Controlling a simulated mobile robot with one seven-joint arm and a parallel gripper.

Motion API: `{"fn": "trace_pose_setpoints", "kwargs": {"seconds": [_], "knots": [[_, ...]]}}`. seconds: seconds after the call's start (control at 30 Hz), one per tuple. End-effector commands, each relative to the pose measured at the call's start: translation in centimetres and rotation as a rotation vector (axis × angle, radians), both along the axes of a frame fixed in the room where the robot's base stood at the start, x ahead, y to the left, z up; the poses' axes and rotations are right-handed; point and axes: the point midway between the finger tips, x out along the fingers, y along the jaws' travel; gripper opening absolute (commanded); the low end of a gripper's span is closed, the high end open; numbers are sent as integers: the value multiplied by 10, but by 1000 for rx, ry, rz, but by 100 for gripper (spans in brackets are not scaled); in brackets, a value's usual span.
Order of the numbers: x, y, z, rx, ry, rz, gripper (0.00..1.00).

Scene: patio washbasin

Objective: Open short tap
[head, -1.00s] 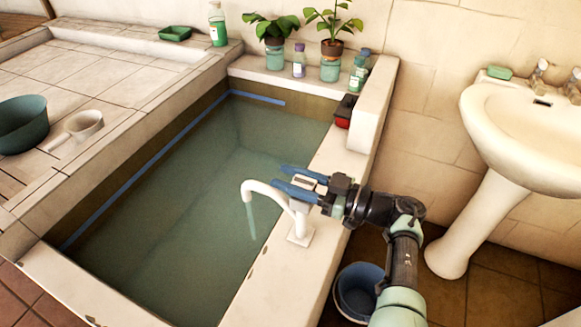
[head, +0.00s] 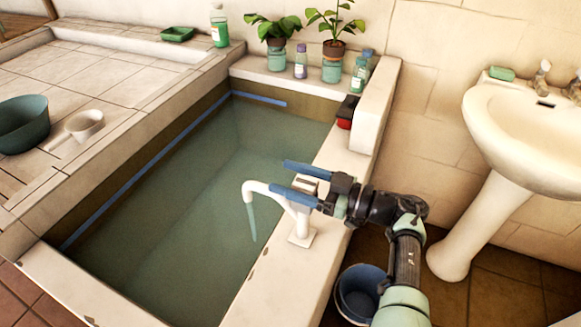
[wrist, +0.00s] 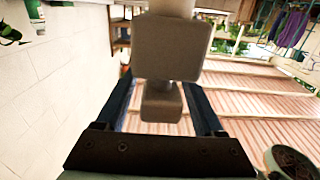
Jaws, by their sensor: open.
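The short white tap (head: 297,222) stands on the ledge of the water basin, its curved spout (head: 255,187) over the water. A thin teal stream (head: 252,222) hangs from the spout mouth. My gripper (head: 277,175) is open at the top of the tap, with its two blue fingers spread on either side of the tap's top block (head: 305,184). In the wrist view the tap's block (wrist: 172,48) lies ahead between the fingers of my gripper (wrist: 164,85), with a gap to each finger at the smaller lower block (wrist: 161,103).
A blue bucket (head: 360,292) stands on the floor below my arm. A white washbasin (head: 530,130) is at the right. A black and red object (head: 346,112) sits farther along the ledge. Bottles and potted plants (head: 333,50) line the back ledge.

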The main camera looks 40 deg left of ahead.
Motion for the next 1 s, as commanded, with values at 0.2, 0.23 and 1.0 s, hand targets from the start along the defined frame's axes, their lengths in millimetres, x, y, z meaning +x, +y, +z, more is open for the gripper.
{"fn": "trace_pose_setpoints", "kwargs": {"seconds": [0.2,0.23,1.0], "knots": [[6,-18,-2,0,0,-4,70],[7,-23,-2,0,0,-5,70],[35,-125,0,0,0,1,70]]}}
